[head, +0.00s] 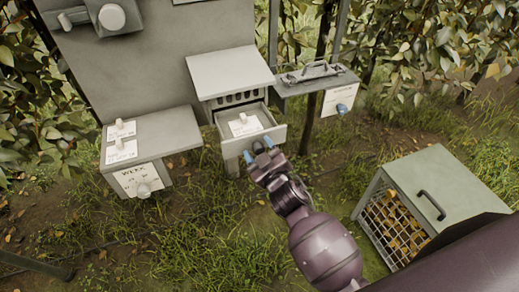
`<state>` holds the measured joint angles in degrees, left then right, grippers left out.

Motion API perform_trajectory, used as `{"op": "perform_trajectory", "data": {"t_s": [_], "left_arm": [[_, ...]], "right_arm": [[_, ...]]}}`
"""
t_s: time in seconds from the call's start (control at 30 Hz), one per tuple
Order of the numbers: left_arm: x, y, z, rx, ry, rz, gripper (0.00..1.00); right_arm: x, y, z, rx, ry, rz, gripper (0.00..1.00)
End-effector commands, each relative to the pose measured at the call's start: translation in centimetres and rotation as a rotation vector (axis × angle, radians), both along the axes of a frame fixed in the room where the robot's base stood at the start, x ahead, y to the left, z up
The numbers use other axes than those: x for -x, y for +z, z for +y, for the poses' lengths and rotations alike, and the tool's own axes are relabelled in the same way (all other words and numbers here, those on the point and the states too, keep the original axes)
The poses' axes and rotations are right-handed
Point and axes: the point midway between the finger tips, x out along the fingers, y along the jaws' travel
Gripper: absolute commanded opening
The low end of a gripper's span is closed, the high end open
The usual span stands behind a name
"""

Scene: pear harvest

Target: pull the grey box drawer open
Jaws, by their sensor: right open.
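The grey box (230,72) with a row of slots stands in the middle of the head view. Its drawer (274,107) sticks out from the front, so its inside shows. A white label and a small pale object lie in the drawer. My right gripper (258,151) is at the drawer's front panel, with its two blue-tipped fingers apart. I cannot tell whether the fingers touch the panel. Any handle there is hidden by the gripper. My left gripper is out of view.
A grey box with a paper marked WEEK (135,178) stands left. A green crate with mesh (430,190) holding yellowish fruit sits on the grass at right.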

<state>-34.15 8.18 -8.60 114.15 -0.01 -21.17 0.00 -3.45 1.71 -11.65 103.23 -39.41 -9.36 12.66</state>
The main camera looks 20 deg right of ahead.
Motion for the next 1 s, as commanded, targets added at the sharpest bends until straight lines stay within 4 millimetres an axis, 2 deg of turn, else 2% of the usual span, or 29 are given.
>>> {"op": "perform_trajectory", "data": {"t_s": [0.23, 0.7, 1.0], "left_arm": [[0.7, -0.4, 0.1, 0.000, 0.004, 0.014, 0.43], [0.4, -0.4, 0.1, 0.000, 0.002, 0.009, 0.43], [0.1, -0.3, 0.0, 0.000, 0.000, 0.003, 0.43]], "right_arm": [[1.9, -0.1, -0.2, 0.000, 0.000, 0.002, 0.59], [9.0, -0.1, -0.8, 0.000, 0.000, 0.002, 0.59], [10.7, 0.0, -0.9, -0.001, 0.000, 0.000, 0.59]]}}
